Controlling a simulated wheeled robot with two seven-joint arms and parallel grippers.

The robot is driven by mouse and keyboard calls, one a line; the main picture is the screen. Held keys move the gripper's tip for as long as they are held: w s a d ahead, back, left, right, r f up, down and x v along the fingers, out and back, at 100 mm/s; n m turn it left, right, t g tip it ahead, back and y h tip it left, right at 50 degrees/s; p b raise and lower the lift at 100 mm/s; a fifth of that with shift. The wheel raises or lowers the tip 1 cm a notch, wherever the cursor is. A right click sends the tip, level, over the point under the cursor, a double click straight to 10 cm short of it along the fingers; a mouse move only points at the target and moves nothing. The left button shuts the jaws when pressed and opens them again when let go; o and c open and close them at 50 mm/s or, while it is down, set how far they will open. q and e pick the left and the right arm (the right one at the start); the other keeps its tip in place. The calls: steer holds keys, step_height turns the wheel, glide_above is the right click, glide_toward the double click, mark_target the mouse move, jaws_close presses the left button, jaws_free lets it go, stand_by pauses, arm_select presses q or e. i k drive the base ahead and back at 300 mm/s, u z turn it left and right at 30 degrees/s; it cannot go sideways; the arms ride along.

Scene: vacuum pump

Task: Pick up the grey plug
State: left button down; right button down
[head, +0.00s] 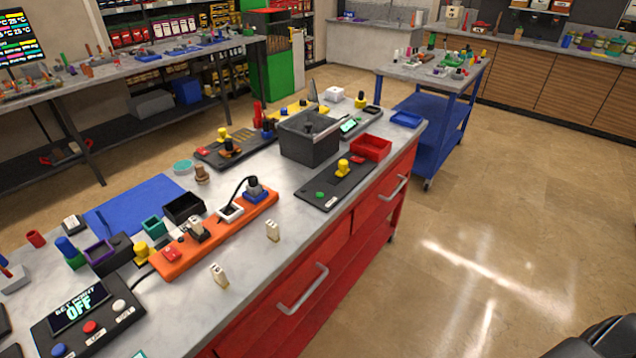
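An orange power strip (213,236) lies on the near workbench. At its far end a grey and dark plug-like piece (254,187) stands upright on a blue base; it looks like the grey plug, but it is small. A black cable runs from it toward a white socket (230,213). Nearer on the strip is a pale block-shaped piece (195,226) among dark parts. Neither of my grippers can be made out, and nothing is touching the strip's pieces. Only dark rounded parts, probably mine, show at the lower right corner.
Two small beige blocks (272,231) (219,275) stand in front of the strip. Behind it are a black tray (183,208) and a blue mat (140,206). A dark grey box (309,142) stands farther back. The bench's front right strip is mostly clear.

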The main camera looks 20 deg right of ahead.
mark_target(253, 189)
steer(key=z, duration=2.2)
steer(key=i, duration=3.15)
steer(key=u, duration=3.2)
